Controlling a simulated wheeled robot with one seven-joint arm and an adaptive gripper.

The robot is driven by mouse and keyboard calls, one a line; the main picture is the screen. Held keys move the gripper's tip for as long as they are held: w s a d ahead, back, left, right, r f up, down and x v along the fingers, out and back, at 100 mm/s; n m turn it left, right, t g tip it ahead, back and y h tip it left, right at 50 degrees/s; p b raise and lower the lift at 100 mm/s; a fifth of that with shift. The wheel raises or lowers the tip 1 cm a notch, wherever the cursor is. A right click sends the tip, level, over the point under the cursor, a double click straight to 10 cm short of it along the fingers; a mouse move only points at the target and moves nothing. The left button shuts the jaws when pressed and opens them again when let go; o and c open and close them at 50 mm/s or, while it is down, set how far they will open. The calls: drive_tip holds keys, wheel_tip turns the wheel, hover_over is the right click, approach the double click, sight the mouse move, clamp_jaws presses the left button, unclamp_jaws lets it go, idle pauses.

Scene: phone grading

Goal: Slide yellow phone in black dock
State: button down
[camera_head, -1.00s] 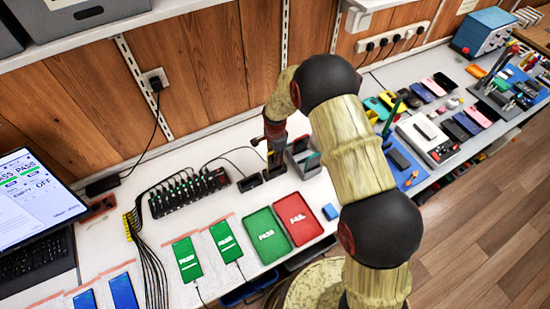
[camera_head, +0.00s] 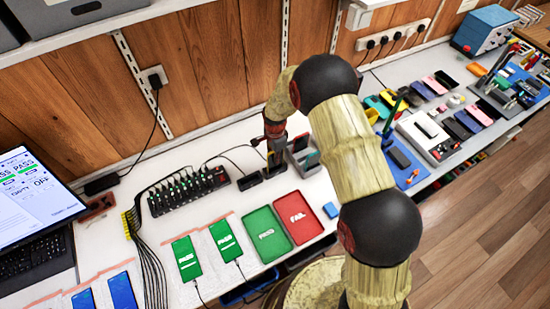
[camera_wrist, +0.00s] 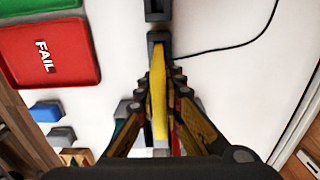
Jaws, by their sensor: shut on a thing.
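The yellow phone (camera_wrist: 158,85) is edge-on in the wrist view, held between the fingers of my gripper (camera_wrist: 159,105). A black dock (camera_wrist: 157,42) is at the phone's far end, and the two overlap in this view; I cannot tell how deep the phone sits in it. In the head view my gripper (camera_head: 274,150) points down over the black docks in front of the wall, and the phone is mostly hidden there. A second black dock (camera_head: 250,181) stands just left of it, and also shows at the top of the wrist view (camera_wrist: 157,9).
A green tray (camera_head: 265,232) and a red FAIL tray (camera_head: 297,216) lie in front of the docks. A grey bin (camera_head: 303,155) stands close to the right of my gripper. A black cable (camera_wrist: 235,45) runs near the dock. A black hub (camera_head: 190,190) with cables is left.

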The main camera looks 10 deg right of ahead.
drive_tip(key=c, duration=1.8)
unclamp_jaws()
drive_tip(key=shift+c, duration=0.2)
drive_tip(key=shift+r, duration=0.15)
drive_tip(key=shift+r+p, duration=1.8)
drive_tip(key=shift+r, duration=1.6)
